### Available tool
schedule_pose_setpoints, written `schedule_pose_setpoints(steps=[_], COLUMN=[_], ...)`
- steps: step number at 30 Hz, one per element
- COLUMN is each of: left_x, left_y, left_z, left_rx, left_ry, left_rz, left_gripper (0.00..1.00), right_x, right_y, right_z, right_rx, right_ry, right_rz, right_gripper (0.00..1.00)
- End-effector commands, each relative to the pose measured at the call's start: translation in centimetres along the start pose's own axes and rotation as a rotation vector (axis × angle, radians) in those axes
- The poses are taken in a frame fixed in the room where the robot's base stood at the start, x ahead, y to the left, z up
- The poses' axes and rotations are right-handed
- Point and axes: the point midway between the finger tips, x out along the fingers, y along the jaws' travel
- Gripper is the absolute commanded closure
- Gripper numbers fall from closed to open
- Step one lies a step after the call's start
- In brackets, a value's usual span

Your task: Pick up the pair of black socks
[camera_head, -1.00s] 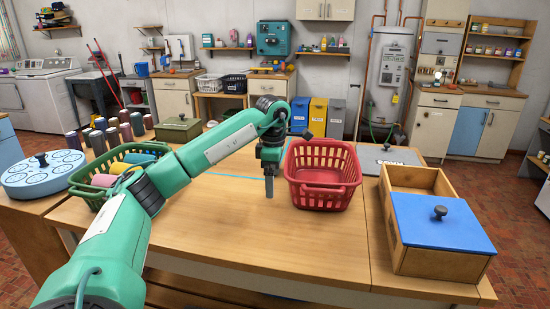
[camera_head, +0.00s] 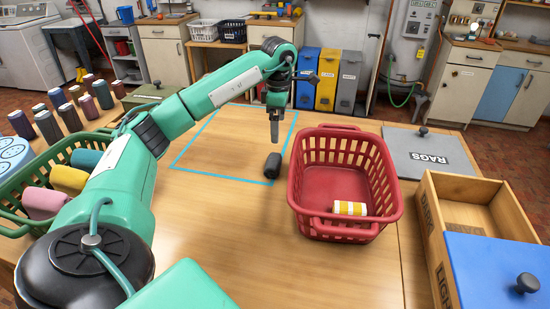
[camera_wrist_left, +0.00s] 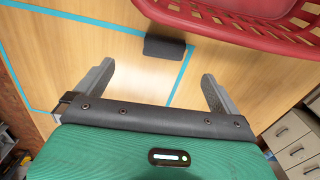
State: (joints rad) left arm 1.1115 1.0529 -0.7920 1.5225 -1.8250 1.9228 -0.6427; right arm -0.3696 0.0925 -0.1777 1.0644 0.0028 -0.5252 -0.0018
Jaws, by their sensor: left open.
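The pair of black socks (camera_head: 272,165) is a small dark roll on the wooden table, at the right edge of the blue tape outline, just left of the red basket. It also shows in the left wrist view (camera_wrist_left: 165,47), lying across the tape line. My left gripper (camera_head: 274,128) points down above the table, near the socks. In the left wrist view my left gripper (camera_wrist_left: 157,76) has its fingers wide apart with nothing between them; the socks lie beyond the fingertips. My right gripper is not in view.
The red basket (camera_head: 308,222) holds a yellow-and-white roll (camera_head: 350,208). A green basket (camera_head: 14,188) with coloured rolls stands left, near spools (camera_head: 48,127). A grey lid marked RAGS (camera_head: 430,152) and a wooden box with a blue lid (camera_head: 490,268) are right. The taped area looks clear.

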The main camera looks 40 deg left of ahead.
Motion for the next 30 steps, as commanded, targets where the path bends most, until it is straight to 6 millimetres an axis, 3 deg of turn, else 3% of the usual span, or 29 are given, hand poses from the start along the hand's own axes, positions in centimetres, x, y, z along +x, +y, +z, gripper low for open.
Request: schedule_pose_setpoints(steps=[9, 17, 25, 30], left_x=[6.0, 7.9, 11.5, 12.5], left_y=[-0.1, -0.2, -0.9, -0.8], left_z=[0.0, 0.0, 0.3, 0.3], left_rx=[0.0, 0.0, 0.0, -0.001], left_ry=[0.002, 0.001, 0.0, 0.0], left_rz=[-0.003, -0.002, -0.002, 0.001], left_gripper=[0.0, 0.0, 0.0, 0.0], right_x=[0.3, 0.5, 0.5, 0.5], right_y=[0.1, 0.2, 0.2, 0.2], right_z=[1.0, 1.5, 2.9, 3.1], right_rx=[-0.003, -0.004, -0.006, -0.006], right_ry=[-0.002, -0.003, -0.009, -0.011], right_rz=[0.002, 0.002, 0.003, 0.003], right_gripper=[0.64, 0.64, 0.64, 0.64])
